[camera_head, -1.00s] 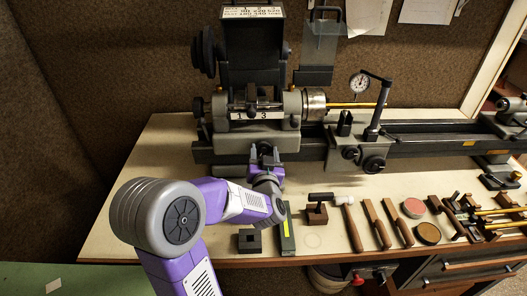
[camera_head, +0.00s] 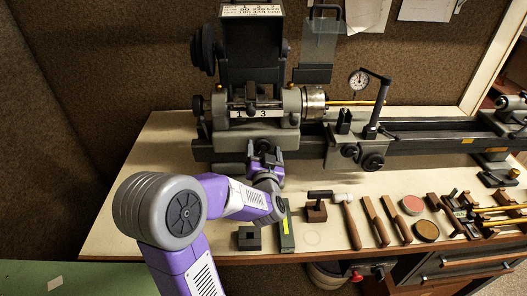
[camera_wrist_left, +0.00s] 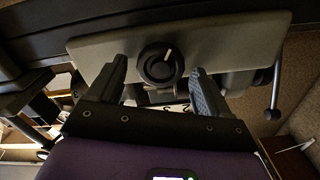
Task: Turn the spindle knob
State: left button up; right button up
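The spindle knob (camera_wrist_left: 160,63) is a round black knob with a white pointer line, on the grey face of the lathe headstock (camera_wrist_left: 215,48). In the left wrist view it sits between and beyond the two fingers of my left gripper (camera_wrist_left: 157,88), which are apart with nothing between the tips. In the head view my left gripper (camera_head: 264,152) is up against the front of the headstock (camera_head: 225,143) and hides the knob. I cannot tell whether a finger touches the knob. My right gripper is in neither view.
A lathe chuck (camera_head: 314,103) and a carriage with handwheels (camera_head: 373,161) stand to the right. Tools, including a mallet (camera_head: 351,222), lie along the bench front. The bench's left part (camera_head: 150,165) is bare.

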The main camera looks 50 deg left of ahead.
pick_arm(q)
jog(key=shift+d, duration=0.1)
jog(key=shift+s+d, duration=0.25)
jog(key=shift+d, duration=0.05)
jog(key=b+v, duration=0.6)
jog(key=shift+s+d, duration=0.25)
dwell(0.6)
